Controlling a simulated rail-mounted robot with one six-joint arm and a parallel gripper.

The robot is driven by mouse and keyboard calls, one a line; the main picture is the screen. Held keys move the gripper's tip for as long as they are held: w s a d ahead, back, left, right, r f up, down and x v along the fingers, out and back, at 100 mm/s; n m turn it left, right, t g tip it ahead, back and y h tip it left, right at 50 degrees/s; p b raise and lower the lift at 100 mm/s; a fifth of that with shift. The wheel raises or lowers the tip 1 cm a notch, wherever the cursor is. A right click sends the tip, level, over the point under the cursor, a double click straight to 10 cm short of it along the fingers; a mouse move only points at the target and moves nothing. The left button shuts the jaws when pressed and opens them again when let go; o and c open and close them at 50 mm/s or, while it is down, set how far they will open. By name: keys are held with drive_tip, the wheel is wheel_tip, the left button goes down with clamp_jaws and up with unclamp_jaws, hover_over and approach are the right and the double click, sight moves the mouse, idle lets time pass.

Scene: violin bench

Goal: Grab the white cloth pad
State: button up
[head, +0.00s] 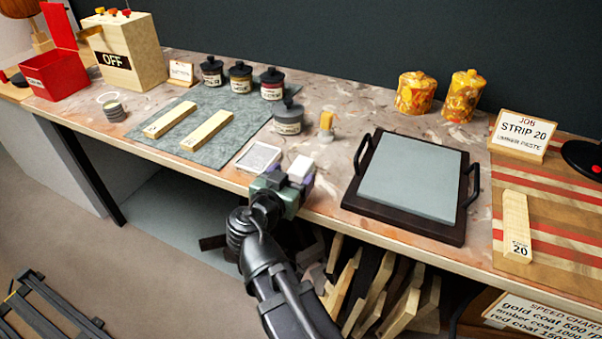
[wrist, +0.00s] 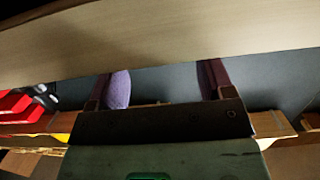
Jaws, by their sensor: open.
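A small white block (head: 301,168), which looks like the white cloth pad, is at the bench's front edge, just past my gripper in the head view. My gripper (head: 290,182) is at the front edge of the bench and partly covers the area around the block. In the wrist view its two purple-padded fingers (wrist: 163,86) are apart, with only grey background seen between them. I cannot make out the pad in the wrist view, and whether the gripper touches it is unclear.
A flat white-framed piece (head: 258,157) lies just left of my gripper. A grey jar (head: 288,118) and a small yellow-topped item (head: 326,125) stand behind. A dark tray (head: 402,225) with a grey slab is to the right. The pale bench edge (wrist: 160,38) crosses the wrist view.

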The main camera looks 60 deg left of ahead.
sight(301, 165)
drive_tip(key=x, duration=0.5)
drive_tip(key=shift+w+a+b, duration=0.1)
drive_tip(key=shift+a+b, duration=0.05)
drive_tip(key=shift+b, duration=0.2)
drive_tip(key=c, duration=1)
drive_tip(key=shift+r+p, duration=0.5)
drive_tip(key=shift+r, duration=0.05)
drive_tip(key=f+v, duration=0.2)
drive_tip(key=v, duration=1.6)
drive_tip(key=shift+f, duration=0.6)
